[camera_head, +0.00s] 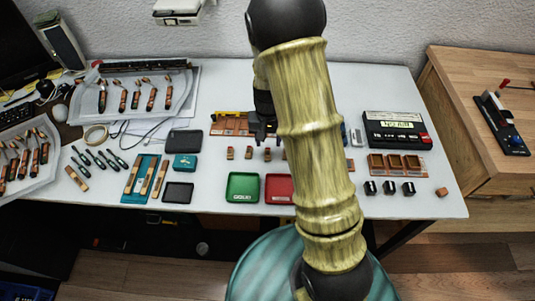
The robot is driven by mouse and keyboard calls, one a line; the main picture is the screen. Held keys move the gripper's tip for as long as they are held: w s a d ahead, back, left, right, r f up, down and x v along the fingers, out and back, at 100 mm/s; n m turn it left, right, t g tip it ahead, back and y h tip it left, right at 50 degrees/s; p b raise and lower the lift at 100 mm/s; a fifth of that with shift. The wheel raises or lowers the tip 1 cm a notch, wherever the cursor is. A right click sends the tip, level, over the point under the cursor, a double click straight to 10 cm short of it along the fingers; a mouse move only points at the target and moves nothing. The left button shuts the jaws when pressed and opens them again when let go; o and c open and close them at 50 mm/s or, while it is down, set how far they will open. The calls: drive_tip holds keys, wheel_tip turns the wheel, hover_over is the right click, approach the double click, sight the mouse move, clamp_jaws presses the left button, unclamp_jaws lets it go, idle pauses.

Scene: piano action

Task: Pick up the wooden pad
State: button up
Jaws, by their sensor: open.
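Several small brown wooden pieces stand in a row at the middle of the white table, among them one at the left (230,153), one beside it (248,153) and one below my gripper in the picture (267,154). Another small wooden block (441,191) lies alone near the right front edge. I cannot tell which of these is the wooden pad. My gripper (262,138) is open and points down above the row, close to its right part. No piece shows between the fingers. My arm hides part of the table to the right of the row.
A brown slotted rack (230,124) is behind the row. Green (243,186) and red (279,188) trays stand in front. A black box (397,129) and a wooden compartment tray (386,165) are at right. Tools and wooden strips (147,175) lie at left.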

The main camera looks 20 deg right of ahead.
sight(268, 153)
drive_tip(key=f, duration=0.5)
drive_tip(key=shift+s+a, duration=0.15)
drive_tip(key=shift+s, duration=0.05)
idle(0.5)
clamp_jaws()
